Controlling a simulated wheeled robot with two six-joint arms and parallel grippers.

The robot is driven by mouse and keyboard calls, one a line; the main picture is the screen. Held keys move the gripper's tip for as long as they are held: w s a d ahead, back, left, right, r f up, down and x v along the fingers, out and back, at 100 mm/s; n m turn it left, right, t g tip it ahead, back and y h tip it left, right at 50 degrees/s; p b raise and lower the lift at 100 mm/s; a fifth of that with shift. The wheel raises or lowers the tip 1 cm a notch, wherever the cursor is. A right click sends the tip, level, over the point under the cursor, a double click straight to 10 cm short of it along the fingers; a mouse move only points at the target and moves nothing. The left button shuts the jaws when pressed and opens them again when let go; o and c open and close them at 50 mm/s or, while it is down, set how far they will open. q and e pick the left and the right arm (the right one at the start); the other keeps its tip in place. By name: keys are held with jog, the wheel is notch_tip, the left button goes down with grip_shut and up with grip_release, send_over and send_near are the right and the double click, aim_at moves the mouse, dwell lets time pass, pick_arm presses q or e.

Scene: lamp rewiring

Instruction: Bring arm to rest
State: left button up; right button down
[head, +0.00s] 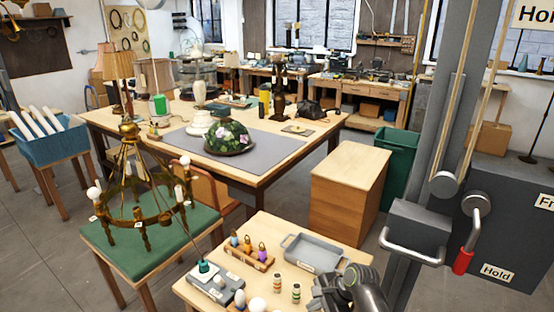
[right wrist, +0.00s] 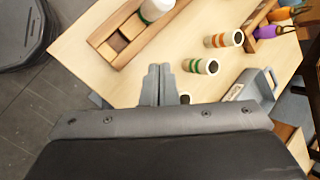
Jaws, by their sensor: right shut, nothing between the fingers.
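My right gripper (right wrist: 158,84) shows in the right wrist view with its two grey fingers closed together and nothing between them. It is over the small wooden side table (right wrist: 85,60). In the head view my right arm (head: 346,289) comes up from the bottom edge, at the table's front right corner beside the grey tray (head: 312,254); its fingertips are hard to make out there. A green-banded spool (right wrist: 200,66) and an orange-banded spool (right wrist: 222,40) stand to the right of the fingers in the wrist view. My left gripper is not in view.
The side table also holds a rack of coloured-handled tools (head: 249,251), a grey device (head: 213,288) and white bulbs. A brass chandelier (head: 137,190) stands on a green-topped table to the left. A grey column with a red-handled lever (head: 463,262) rises at right.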

jog(key=s+d+f+n+h, duration=0.2)
jog(key=s+d+n, duration=0.1)
jog(key=s+d, duration=0.55)
jog(key=s+d+f+n+h, duration=0.2)
jog(key=s+d+n, duration=0.25)
jog(key=s, duration=0.65)
jog(key=s+d+r+n+t+h, duration=0.1)
jog(key=s+d+r+n+h, duration=0.2)
jog(key=s, duration=0.6)
jog(key=s+d+r+n+h, duration=0.1)
jog(key=s+d+r+n, duration=0.3)
jog(key=s, duration=0.5)
notch_tip(320, 180, down, 32)
jog(key=d+m+g+b, duration=0.1)
jog(key=d+m+b, duration=0.1)
jog(key=b, duration=0.6)
jog(key=s+f+b, duration=0.3)
jog(key=s+f, duration=0.4)
jog(key=f, duration=0.4)
jog(key=s+a+f+g+y+b, duration=0.1)
jog(key=s+f+b, duration=0.2)
jog(key=s+f, duration=0.5)
notch_tip(320, 180, down, 3)
jog(key=shift+a+r+g, duration=0.1)
jog(key=shift+a+g, duration=0.1)
jog(key=shift+g, duration=0.1)
